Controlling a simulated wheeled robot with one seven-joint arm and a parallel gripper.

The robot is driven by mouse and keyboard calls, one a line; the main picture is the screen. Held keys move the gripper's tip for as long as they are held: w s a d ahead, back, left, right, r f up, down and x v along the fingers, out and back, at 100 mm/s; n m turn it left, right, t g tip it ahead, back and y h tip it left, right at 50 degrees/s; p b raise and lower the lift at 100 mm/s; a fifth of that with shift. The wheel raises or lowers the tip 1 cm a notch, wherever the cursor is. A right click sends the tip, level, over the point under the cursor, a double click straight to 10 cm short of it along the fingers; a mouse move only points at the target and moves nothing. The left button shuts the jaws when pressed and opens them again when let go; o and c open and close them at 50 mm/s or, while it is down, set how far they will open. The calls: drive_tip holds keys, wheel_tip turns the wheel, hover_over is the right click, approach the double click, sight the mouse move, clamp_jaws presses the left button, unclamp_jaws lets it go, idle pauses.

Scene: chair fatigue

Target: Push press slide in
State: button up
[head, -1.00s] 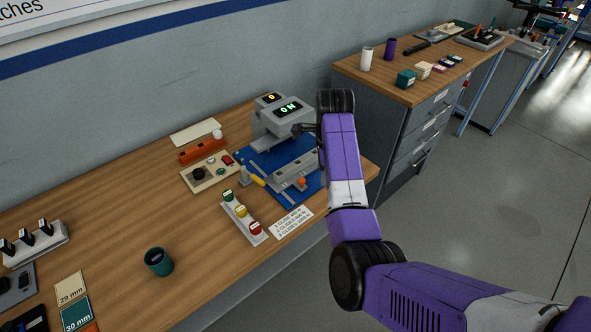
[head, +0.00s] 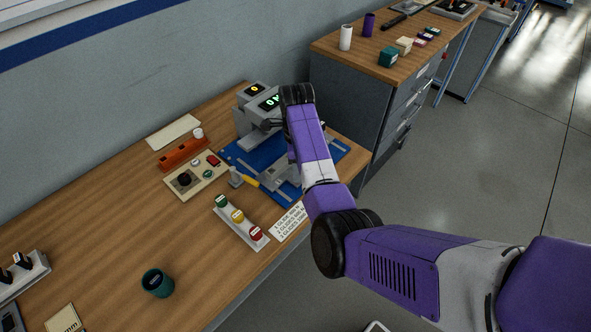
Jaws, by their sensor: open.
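The press is a grey machine (head: 250,117) with lit displays, standing on a blue base plate (head: 238,155) at the back right of the wooden bench. Its slide, a low grey block on rails (head: 272,172), sits on the plate in front of the press head and is partly hidden by my arm. My gripper (head: 276,124) shows only as small dark fingers beside the press head, left of my wrist. It is open; its fingertips are hard to make out, and I cannot tell whether it touches the press.
A strip with green, yellow and red buttons (head: 238,217) and a printed card (head: 290,221) lie in front of the press. A control panel (head: 185,182) and orange block (head: 180,155) are to its left. A teal cup (head: 157,282) stands nearer. A drawer cabinet (head: 350,98) stands behind right.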

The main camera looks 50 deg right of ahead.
drive_tip(key=shift+f, duration=1.15)
clamp_jaws()
idle(0.6)
